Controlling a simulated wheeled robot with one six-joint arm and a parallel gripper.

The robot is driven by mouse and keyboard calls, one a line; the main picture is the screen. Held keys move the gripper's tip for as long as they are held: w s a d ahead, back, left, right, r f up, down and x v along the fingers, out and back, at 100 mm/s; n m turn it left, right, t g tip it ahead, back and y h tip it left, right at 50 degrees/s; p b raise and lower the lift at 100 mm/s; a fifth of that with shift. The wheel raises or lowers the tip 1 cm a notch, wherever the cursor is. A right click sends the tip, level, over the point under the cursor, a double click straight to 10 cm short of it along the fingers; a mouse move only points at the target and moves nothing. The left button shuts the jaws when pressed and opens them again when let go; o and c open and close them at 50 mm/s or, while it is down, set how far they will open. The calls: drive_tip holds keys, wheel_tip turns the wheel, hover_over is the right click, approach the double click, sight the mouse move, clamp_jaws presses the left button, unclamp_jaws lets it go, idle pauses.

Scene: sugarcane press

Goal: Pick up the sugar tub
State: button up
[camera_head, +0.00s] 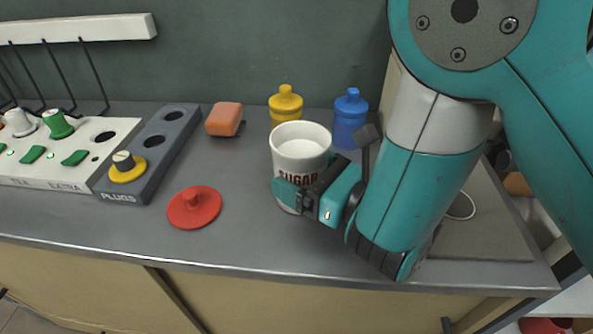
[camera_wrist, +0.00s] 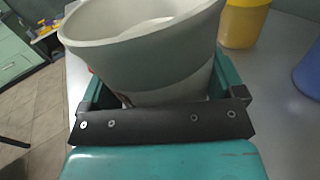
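The sugar tub (camera_head: 301,150) is a white open-topped cup with the word SUGAR on its side. It stands upright on the grey worktop in the middle of the head view, and it fills the upper middle of the wrist view (camera_wrist: 150,60). My gripper (camera_head: 300,186) is low around the tub, with one teal finger across its front and the other hidden behind it. In the wrist view the fingers (camera_wrist: 160,88) flank the tub on both sides. Whether both fingers press on it is not clear. A red round lid with a knob (camera_head: 194,207) lies on the worktop to the left.
A yellow bottle (camera_head: 285,106) and a blue bottle (camera_head: 349,120) stand close behind the tub. An orange block (camera_head: 224,119) lies behind left. A grey plugs panel (camera_head: 152,155) and a white button panel (camera_head: 60,150) are at left. The worktop's front edge (camera_head: 250,272) is near.

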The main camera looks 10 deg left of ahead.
drive_tip(key=c, duration=0.6)
drive_tip(key=shift+r, duration=0.2)
drive_tip(key=shift+c, duration=0.2)
wheel_tip(320, 180, up, 19)
drive_tip(key=p, duration=1.2)
drive_tip(key=shift+r+p, duration=0.2)
drive_tip(key=shift+p, duration=0.15)
